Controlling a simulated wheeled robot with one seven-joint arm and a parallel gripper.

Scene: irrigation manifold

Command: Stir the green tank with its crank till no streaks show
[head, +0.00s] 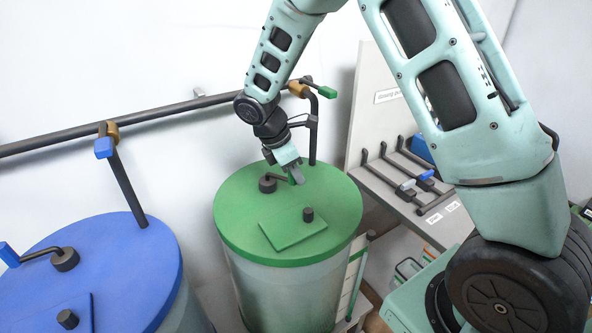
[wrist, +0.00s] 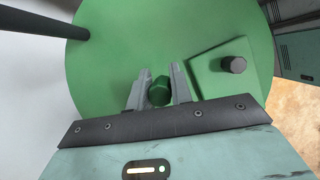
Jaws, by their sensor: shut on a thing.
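The green tank (head: 284,290) stands in the middle of the head view with a flat green lid (head: 240,225). Its crank (head: 267,183) has a dark hub on the lid and a green handle (wrist: 159,93). My gripper (head: 297,178) is above the lid, shut on the green handle; in the wrist view the two grey fingers (wrist: 160,88) stand on either side of it. A green hatch with a dark knob (wrist: 233,64) lies to the right of the handle in the wrist view. The lid is closed, so the liquid and any streaks are hidden.
A blue tank (head: 130,265) with its own crank stands at the left. A dark pipe (head: 165,115) with blue-handled and green-handled valves runs along the wall. At the right, a grey shelf (head: 385,190) holds several dark rods. A dark riser pipe meets the green lid's back.

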